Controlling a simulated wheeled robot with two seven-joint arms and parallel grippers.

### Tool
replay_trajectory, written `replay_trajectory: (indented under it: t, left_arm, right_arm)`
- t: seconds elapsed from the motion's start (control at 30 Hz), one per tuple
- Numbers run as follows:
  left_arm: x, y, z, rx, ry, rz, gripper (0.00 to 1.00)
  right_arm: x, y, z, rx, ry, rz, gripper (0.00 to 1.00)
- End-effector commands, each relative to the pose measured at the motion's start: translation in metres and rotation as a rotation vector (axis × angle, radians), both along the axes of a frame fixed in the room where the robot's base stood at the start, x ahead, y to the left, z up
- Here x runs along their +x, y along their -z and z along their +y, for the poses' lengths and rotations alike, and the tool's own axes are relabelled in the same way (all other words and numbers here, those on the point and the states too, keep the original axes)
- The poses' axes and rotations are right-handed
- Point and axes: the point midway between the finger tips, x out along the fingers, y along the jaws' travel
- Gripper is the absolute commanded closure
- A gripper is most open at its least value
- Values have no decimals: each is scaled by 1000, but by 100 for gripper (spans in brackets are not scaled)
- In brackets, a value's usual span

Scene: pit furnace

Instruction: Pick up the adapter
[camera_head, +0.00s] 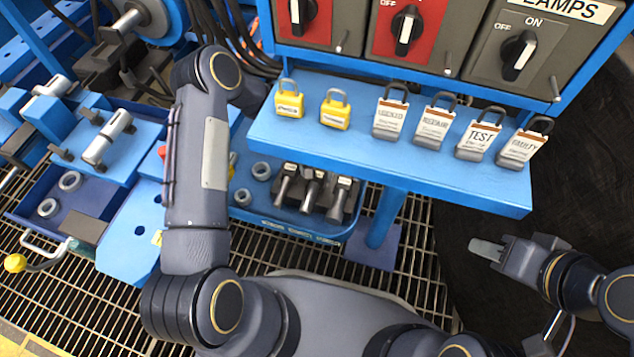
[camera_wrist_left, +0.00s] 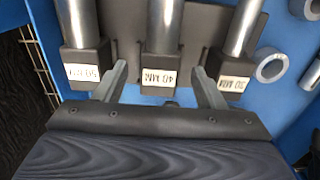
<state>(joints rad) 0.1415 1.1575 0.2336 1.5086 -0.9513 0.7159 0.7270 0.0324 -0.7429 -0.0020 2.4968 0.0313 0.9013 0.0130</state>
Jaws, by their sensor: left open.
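Three adapters with silver shafts and dark square blocks stand side by side. In the head view the middle adapter (camera_head: 312,188) shows just below the blue shelf. My left gripper (camera_wrist_left: 160,74) is open in the left wrist view. Its fingertips lie either side of the 40 MM block, in the gaps between the blocks; contact cannot be told. The shelf and arm hide this gripper in the head view. My right gripper (camera_head: 487,249) is at the right, apart from the adapters.
A blue shelf (camera_head: 390,155) with several padlocks overhangs the adapters, under a switch panel (camera_head: 420,40). Grey rings (camera_head: 261,171) lie left of the adapters in their blue tray (camera_head: 290,228). Metal grating (camera_head: 400,270) is open floor in front.

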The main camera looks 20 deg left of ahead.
Motion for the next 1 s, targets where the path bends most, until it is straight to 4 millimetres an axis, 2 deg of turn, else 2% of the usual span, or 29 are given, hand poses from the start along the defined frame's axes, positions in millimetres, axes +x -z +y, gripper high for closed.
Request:
replay_trajectory:
  t: [0.07,0.3,0.8,1.0]
  left_arm:
    - [0,7,-1,-1,0,0,36]
    - [0,6,-1,0,1,-1,36]
    - [0,6,0,0,1,-1,100]
    - [1,5,-1,-1,1,-4,100]
  right_arm:
    - [0,3,0,0,0,0,64]
    - [0,2,0,0,0,0,64]
    - [0,2,0,0,0,0,64]
    - [0,2,0,0,0,0,64]
